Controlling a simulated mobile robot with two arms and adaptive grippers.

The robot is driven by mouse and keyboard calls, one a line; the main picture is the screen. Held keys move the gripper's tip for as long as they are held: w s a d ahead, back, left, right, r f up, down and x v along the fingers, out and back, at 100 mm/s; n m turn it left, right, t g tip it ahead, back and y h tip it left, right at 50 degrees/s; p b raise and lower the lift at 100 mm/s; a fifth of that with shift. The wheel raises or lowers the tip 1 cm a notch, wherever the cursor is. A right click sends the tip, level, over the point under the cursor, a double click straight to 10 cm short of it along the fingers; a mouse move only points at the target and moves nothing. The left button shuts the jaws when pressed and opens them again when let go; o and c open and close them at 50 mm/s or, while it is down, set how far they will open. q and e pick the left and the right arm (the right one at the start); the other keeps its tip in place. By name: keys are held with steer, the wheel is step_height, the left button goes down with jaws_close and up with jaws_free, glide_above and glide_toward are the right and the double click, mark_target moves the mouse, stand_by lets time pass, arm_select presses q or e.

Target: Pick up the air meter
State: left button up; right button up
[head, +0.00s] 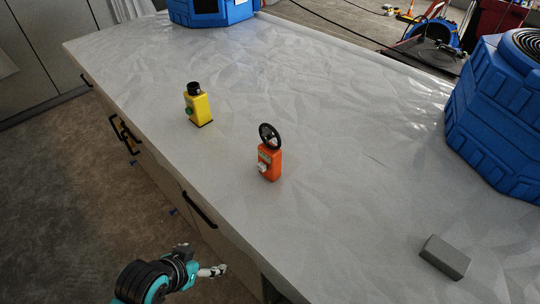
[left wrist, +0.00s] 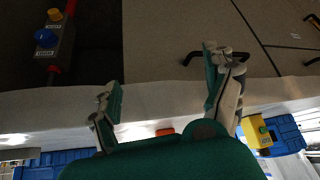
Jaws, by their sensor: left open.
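An orange device with a round black wheel on top, which looks like the air meter (head: 269,162), stands upright on the grey table, near its front edge. In the left wrist view only a small orange piece of it (left wrist: 165,131) shows behind my gripper's body. My left gripper (head: 214,271) is at the bottom of the head view, in front of the table's front side and apart from the meter. In the left wrist view its two fingers (left wrist: 162,75) are spread with nothing between them. My right gripper is not in view.
A yellow device with a black top (head: 198,106) stands left of the orange one. A small grey block (head: 445,257) lies at the right. Blue machines (head: 500,115) stand at the right and back. The table front has black handles (head: 199,209). The table's middle is clear.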

arm_select(q)
steer(key=w+d+r+m+t+h, duration=0.25)
steer(key=w+d+r+h, duration=0.2)
steer(key=w+r, duration=0.45)
steer(key=m+h, duration=0.2)
steer(key=h, duration=0.1)
glide_toward(264, 157)
steer(key=shift+t, duration=0.35)
steer(key=p+x, duration=0.2)
steer(key=x, duration=0.1)
steer(key=p+x, duration=0.1)
steer(key=x, duration=0.1)
steer(key=shift+s+d+r, duration=0.25)
steer(key=shift+d, duration=0.2)
steer(key=p+x, duration=0.1)
steer(key=x, duration=0.1)
steer(key=p+x, duration=0.1)
steer(key=x, duration=0.2)
steer(key=shift+w+a+f, duration=0.1)
steer(key=shift+a+f, duration=0.15)
steer(key=shift+w+d+f+y, duration=0.25)
steer(key=shift+w+d, duration=0.05)
steer(key=shift+s+a, duration=0.1)
steer(key=c, duration=1.3)
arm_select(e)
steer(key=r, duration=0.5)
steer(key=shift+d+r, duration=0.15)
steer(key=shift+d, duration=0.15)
